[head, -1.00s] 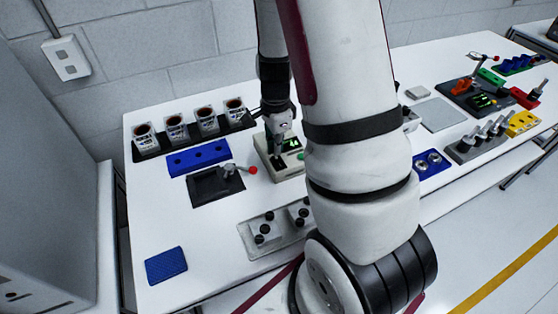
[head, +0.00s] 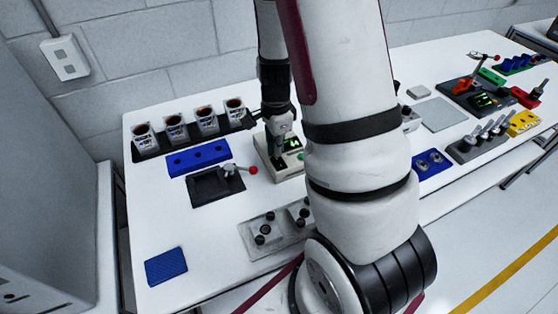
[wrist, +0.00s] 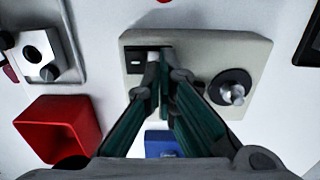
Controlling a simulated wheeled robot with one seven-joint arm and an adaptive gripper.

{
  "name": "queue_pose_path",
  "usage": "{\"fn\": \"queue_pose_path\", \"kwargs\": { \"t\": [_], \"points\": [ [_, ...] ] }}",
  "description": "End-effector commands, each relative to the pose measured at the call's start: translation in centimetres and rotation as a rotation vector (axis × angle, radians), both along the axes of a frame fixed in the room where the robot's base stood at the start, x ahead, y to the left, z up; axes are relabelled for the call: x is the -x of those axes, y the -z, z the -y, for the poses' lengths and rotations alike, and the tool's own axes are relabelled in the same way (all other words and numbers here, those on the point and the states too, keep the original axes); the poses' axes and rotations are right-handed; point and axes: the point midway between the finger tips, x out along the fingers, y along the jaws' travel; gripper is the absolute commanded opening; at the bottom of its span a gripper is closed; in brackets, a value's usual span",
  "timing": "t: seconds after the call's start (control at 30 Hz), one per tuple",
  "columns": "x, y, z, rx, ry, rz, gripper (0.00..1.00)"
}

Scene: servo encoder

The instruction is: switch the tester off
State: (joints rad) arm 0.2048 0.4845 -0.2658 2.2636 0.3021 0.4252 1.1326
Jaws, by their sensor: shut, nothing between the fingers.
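The tester (head: 287,170) is a beige box on the white table, with a lit green display (head: 293,142) in the head view. In the wrist view, the beige tester (wrist: 205,45) shows a black panel (wrist: 134,56) at its left end and a round black knob with a metal pin (wrist: 232,88) at its right. My gripper (head: 276,154) points down over the tester's left part. In the wrist view, my gripper's green-sided fingers (wrist: 164,62) are together and empty, with their tips over the black panel. They hide part of it, so contact and switch position cannot be told.
A black fixture (head: 215,188) with a red-knobbed lever stands left of the tester, near a blue block (head: 198,158) and a row of cups (head: 176,127). A grey plate with knobs (head: 262,240) lies in front. A red bin (wrist: 52,125) shows in the wrist view.

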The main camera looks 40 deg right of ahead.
Motion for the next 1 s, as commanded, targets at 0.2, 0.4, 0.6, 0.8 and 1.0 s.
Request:
{"fn": "queue_pose_path", "kwargs": {
  "t": [0.2,0.4,0.6,0.8,1.0],
  "points": [
    [0.0,0.3,0.0,0.000,0.000,-0.001,0.00],
    [0.0,0.6,0.0,0.000,0.000,0.000,0.00],
    [0.0,0.9,0.0,0.000,0.000,0.000,0.00],
    [0.0,1.2,0.0,0.000,0.000,0.000,0.00],
    [0.0,1.4,0.0,0.000,0.001,-0.001,0.00]
  ]
}}
